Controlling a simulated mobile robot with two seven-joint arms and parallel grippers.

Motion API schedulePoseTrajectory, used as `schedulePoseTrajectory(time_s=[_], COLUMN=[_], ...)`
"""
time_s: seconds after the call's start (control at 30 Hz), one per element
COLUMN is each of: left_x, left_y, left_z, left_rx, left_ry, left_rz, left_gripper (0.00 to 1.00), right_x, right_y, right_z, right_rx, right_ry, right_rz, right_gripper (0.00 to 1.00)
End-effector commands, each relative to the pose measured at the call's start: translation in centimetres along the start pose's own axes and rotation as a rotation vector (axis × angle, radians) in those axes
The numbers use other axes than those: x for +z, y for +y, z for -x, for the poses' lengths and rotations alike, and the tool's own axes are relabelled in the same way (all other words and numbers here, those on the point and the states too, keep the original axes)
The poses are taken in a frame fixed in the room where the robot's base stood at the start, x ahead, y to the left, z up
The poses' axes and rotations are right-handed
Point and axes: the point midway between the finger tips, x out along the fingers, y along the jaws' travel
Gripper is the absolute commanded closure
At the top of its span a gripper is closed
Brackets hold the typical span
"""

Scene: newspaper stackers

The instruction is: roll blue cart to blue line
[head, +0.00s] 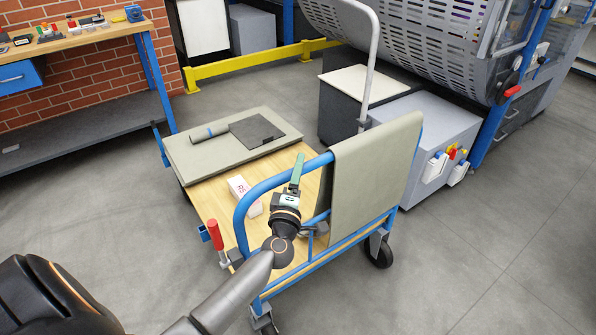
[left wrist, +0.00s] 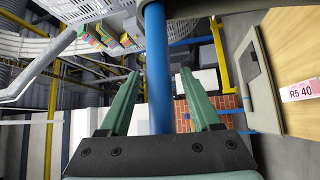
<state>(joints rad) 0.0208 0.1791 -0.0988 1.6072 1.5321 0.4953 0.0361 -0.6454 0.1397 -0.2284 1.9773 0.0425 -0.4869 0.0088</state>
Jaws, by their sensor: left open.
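The blue cart (head: 212,197) has a wooden deck and a blue tube handle (head: 241,218) at its near end. A grey-green cloth (head: 372,175) hangs over the right part of the handle. My left gripper (head: 298,168) is at the handle, with its green fingers by the top bar. In the left wrist view, the blue tube (left wrist: 155,50) runs between the open fingers of the left gripper (left wrist: 160,74), with gaps on both sides. No blue line shows on the visible floor. My right gripper is not in view.
A workbench (head: 75,42) stands at the left, a yellow barrier (head: 243,64) behind. A grey machine (head: 425,110) is close to the cart's right. The floor at the right front is clear.

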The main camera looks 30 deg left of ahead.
Motion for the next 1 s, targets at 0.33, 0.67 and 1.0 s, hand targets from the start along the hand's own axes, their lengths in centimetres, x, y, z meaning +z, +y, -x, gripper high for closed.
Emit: schedulePoseTrajectory(time_s=[0.33, 0.67, 1.0], left_x=[-0.01, 0.0, 0.01], left_y=[0.02, 0.01, 0.0], left_z=[-0.17, -0.15, -0.13], left_rx=[0.0, 0.0, 0.0], left_ry=[0.0, 0.0, 0.0], left_rz=[-0.001, -0.001, -0.001], left_gripper=[0.41, 0.78, 1.0], right_x=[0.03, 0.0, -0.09], right_y=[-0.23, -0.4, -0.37], right_z=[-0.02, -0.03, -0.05], right_rx=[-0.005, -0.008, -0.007], right_ry=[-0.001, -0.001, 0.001], right_rz=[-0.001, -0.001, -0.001], right_gripper=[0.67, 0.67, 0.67])
